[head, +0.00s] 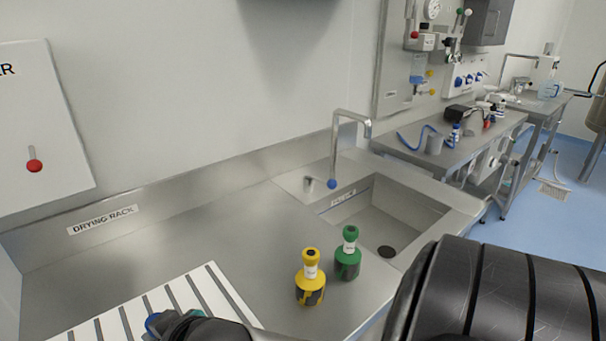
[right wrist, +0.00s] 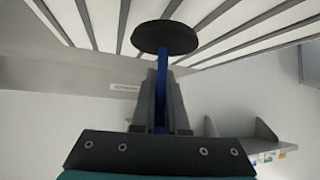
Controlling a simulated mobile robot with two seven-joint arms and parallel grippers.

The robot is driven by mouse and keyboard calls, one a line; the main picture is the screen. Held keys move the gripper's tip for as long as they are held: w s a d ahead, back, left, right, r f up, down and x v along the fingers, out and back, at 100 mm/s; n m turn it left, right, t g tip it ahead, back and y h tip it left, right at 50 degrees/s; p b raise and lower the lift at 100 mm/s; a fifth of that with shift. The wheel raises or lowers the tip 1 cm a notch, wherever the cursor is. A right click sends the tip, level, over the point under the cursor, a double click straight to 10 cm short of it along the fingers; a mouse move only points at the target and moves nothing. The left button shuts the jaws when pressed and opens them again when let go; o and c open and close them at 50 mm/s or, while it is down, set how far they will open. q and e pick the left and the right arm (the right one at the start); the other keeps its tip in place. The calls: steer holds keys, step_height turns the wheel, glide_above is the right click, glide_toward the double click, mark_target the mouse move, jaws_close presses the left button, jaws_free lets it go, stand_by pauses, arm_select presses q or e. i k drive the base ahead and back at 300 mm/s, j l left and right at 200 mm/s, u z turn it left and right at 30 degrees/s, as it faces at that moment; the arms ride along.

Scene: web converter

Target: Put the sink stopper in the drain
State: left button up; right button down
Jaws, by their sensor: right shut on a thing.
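The sink stopper (right wrist: 165,37) is a flat black disc on a blue stem. In the right wrist view my right gripper (right wrist: 161,100) is shut on the blue stem, with the disc beyond the fingertips. In the head view the right gripper (head: 190,327) shows only partly at the bottom edge, over the drying rack; the stopper is not clear there. The drain (head: 386,251) is a dark round spot on the floor of the steel sink (head: 420,212), right of and beyond the gripper. My left gripper is not in view.
A yellow bottle (head: 311,280) and a green-topped bottle (head: 348,256) stand on the counter between the gripper and the sink. A tap (head: 352,117) arches over the sink's left side. The white slatted drying rack (head: 215,275) lies at front left. Counter behind it is clear.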

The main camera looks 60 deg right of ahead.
mark_target(386, 252)
steer(key=k+l+u, duration=0.15)
steer(key=u, duration=0.2)
steer(key=k+l+u, duration=0.2)
steer(key=u, duration=0.2)
steer(key=k+u, duration=0.2)
steer(key=u, duration=0.15)
steer(key=k+l+u, duration=0.25)
steer(key=u, duration=0.15)
steer(key=k+l+u, duration=0.1)
steer(key=k+u, duration=0.35)
steer(key=k+l+u, duration=0.1)
steer(key=u, duration=0.3)
steer(key=k+u, duration=0.15)
steer(key=k, duration=1.15)
steer(key=k+l+u, duration=0.15)
steer(key=k+l, duration=0.15)
steer(key=k+l+u, duration=0.15)
steer(key=k, duration=0.35)
steer(key=k+l+u, duration=0.15)
steer(key=k+l, duration=0.15)
steer(key=k+l+u, duration=0.1)
steer(key=k+l, duration=0.2)
steer(key=l, duration=0.2)
